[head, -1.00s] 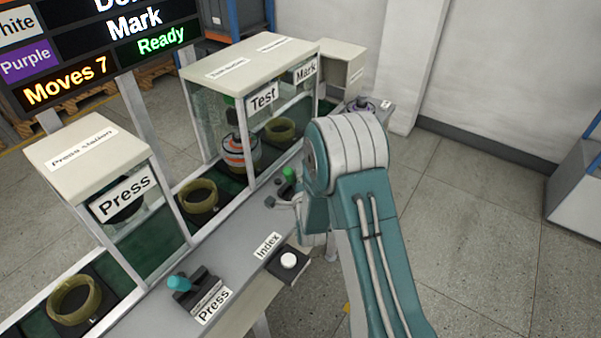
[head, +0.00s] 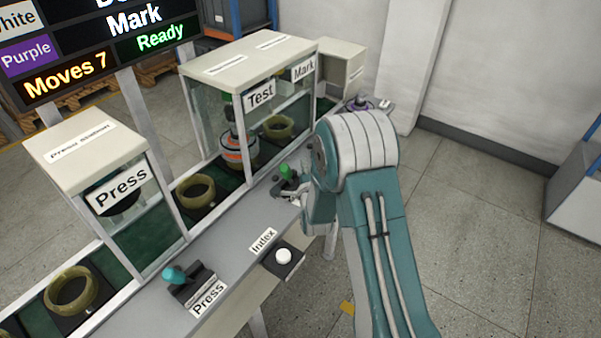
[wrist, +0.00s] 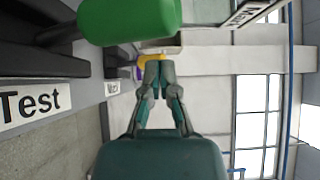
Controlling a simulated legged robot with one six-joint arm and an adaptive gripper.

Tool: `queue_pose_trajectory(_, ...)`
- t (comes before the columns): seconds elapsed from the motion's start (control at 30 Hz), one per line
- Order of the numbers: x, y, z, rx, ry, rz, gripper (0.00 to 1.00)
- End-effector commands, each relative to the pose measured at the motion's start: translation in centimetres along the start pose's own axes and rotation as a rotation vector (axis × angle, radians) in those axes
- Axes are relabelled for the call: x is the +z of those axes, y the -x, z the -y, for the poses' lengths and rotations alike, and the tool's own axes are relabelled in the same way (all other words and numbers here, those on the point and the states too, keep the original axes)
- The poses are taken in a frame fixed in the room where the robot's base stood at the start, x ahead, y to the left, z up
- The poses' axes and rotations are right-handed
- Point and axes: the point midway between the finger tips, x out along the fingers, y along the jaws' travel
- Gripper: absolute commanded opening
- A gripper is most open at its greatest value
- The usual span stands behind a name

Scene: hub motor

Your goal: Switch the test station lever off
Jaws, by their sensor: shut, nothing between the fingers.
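The test station lever has a green knob (head: 287,172) on a dark base in front of the Test booth. In the wrist view the green knob (wrist: 130,18) is large and close at the top, above my gripper, with its dark base and the Test label (wrist: 35,104) at the left. My gripper (wrist: 158,62) is shut with nothing between its fingers. In the head view my gripper (head: 283,190) is partly hidden by my arm and sits right at the lever. I cannot tell whether it touches the knob.
The press lever (head: 175,274) with a teal knob and the white Index button (head: 284,256) are nearer on the grey ledge. The Press booth (head: 95,150) and Test booth (head: 250,60) stand behind it. A purple knob (head: 358,103) is farther along. The display (head: 95,50) reads Ready.

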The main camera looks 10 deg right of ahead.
Motion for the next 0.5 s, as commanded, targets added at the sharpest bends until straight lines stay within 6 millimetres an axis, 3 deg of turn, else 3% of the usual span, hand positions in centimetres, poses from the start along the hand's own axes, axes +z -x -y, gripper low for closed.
queue_pose_trajectory(0.07,-0.1,-0.2,0.1,0.001,0.001,0.0,0.0)
queue_pose_trajectory(0.33,0.8,3.5,-0.8,0.003,0.011,0.001,0.0)
queue_pose_trajectory(0.5,0.2,6.3,-1.5,0.004,0.007,0.0,0.0)
